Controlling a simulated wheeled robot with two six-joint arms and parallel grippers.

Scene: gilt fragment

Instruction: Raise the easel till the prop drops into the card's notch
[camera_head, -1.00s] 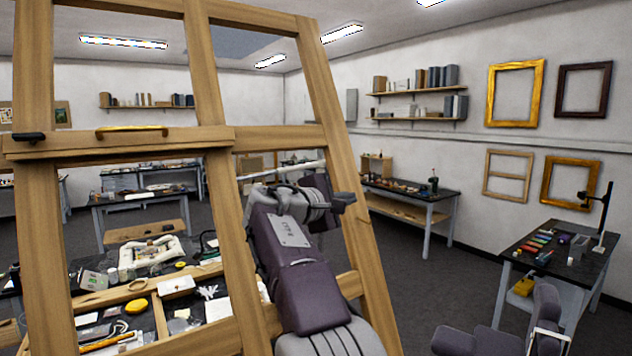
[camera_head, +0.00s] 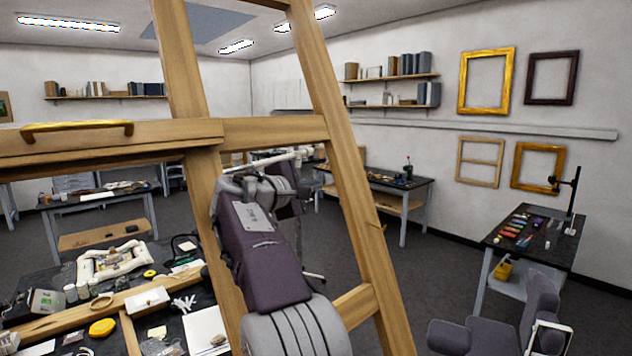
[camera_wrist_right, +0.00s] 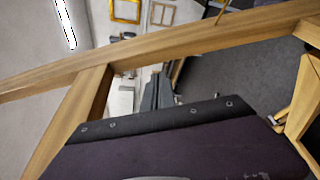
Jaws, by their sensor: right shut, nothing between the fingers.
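The wooden easel (camera_head: 345,150) fills the left and middle of the head view, with uprights, a crossbar and a slanted right leg. A brass handle (camera_head: 76,127) sits on its crossbar at left. My right arm comes up from the bottom, in front of the easel. Its gripper shows in the wrist view (camera_wrist_right: 158,97) as two grey fingers, shut and empty, beyond the dark wrist housing. Easel bars also cross that wrist view (camera_wrist_right: 170,55). I cannot make out the prop, the card or its notch. My left gripper is out of view.
A cluttered dark workbench (camera_head: 30,312) lies behind the easel at lower left. A table with coloured items (camera_head: 535,238) stands at right. Another bench (camera_head: 400,190) is along the back wall. Bare floor (camera_head: 410,290) shows between them.

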